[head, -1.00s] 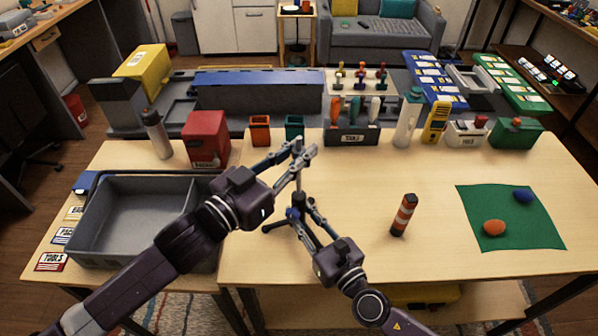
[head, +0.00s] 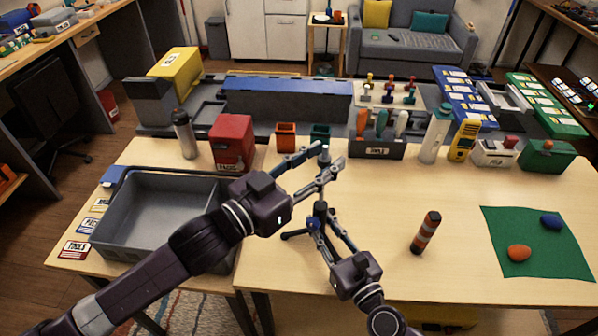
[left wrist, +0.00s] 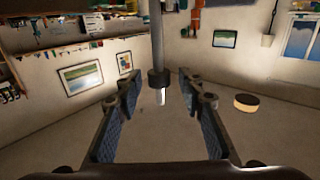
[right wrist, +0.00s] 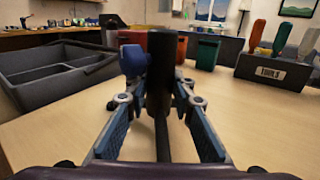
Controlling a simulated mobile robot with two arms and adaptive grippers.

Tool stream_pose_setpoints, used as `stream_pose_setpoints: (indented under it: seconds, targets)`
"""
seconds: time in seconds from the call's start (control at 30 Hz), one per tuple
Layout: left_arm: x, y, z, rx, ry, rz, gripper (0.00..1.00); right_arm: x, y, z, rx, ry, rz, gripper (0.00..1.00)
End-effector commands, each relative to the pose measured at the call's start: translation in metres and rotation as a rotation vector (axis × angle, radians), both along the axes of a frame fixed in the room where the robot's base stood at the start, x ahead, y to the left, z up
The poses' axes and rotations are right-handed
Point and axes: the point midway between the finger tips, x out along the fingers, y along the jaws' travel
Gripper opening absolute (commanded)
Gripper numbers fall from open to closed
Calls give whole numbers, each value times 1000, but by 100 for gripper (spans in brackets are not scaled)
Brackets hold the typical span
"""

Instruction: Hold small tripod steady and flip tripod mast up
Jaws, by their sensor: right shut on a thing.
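The small tripod stands on the table in the head view, with dark legs (head: 293,235) and a dark column (head: 320,209). Its grey mast (head: 324,153) points up; it also shows in the left wrist view (left wrist: 157,35), ending in a dark collar. My left gripper (head: 331,155) is open around the mast, with gaps on both sides. My right gripper (head: 315,222) is shut on the tripod's column low down. In the right wrist view the column (right wrist: 160,85) sits between the fingers, with a blue knob (right wrist: 133,60) beside it. The hinge is partly hidden.
A grey divided bin (head: 165,210) stands to the left. An orange-striped cylinder (head: 425,232) stands to the right, before a green mat (head: 540,262). Red, orange and green containers and a tool holder (head: 375,150) line the back. The table between the cylinder and mat is clear.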

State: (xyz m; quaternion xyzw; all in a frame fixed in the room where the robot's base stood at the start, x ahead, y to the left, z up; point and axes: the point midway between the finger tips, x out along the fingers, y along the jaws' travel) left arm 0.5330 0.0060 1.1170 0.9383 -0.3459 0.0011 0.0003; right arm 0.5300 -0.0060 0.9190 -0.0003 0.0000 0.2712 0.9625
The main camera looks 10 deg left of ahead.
Motion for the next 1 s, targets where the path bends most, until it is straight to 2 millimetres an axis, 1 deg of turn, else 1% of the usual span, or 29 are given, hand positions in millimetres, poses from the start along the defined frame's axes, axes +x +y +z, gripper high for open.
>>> stream_pose_setpoints:
  seconds: [0.23, 0.53, 0.8, 1.0]
  targets:
    - [-33, 27, -2, 4, 5, -1, 36, 0, 0, -2, -1, 4, 0, 0]
    - [-67, 56, -2, 3, 3, 0, 36, 0, 0, -2, -1, 3, 0, 0]
    - [-82, 69, -1, 1, 0, 0, 36, 0, 0, -1, -1, 3, 1, 0]
    - [-84, 72, 0, 1, -2, 0, 36, 0, 0, -1, 0, 2, 1, 0]
